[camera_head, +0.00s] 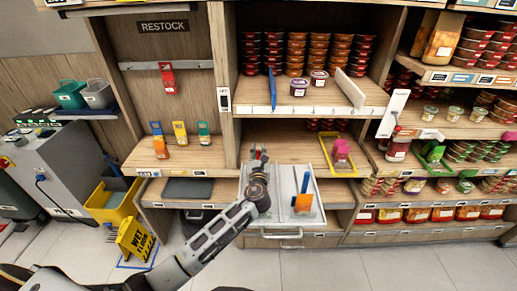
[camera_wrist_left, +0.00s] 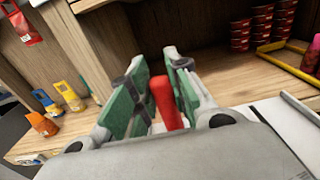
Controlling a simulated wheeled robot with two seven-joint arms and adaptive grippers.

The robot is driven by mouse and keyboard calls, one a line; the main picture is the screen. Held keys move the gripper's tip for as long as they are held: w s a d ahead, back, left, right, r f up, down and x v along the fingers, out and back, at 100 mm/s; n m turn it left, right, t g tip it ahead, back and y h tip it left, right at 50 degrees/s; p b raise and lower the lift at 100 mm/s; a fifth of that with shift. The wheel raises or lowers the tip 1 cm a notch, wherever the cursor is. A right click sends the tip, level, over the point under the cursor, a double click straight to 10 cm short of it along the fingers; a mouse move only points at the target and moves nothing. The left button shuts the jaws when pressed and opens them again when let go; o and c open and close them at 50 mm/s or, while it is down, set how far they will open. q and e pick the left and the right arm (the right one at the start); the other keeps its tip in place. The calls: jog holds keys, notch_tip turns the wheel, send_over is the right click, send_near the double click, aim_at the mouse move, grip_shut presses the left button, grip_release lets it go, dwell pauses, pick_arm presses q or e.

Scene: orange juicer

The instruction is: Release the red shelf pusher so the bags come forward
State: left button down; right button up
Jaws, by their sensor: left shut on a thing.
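My left gripper (camera_head: 258,155) reaches in over the middle shelf bay. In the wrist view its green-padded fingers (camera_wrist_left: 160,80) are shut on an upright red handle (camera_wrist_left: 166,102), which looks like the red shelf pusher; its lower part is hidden. In the head view the gripper mostly hides it. Small bag-like packs stand on the shelf to the left: an orange one (camera_head: 161,149), a yellow one (camera_head: 180,133) and a green one (camera_head: 204,133). A red pack (camera_head: 167,78) hangs on a rail above them. My right gripper is not in view.
A pulled-out drawer (camera_head: 257,220) below my gripper holds an orange and blue item. A yellow tray (camera_head: 347,170) with a pink item stands right of the gripper. A wooden divider (camera_head: 222,85) rises to the left. A wet-floor sign (camera_head: 135,240) stands on the floor.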

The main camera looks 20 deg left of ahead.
pick_arm(q)
jog(key=c, duration=1.3)
grip_release()
jog(key=shift+s, duration=0.1)
jog(key=shift+v, duration=5.9)
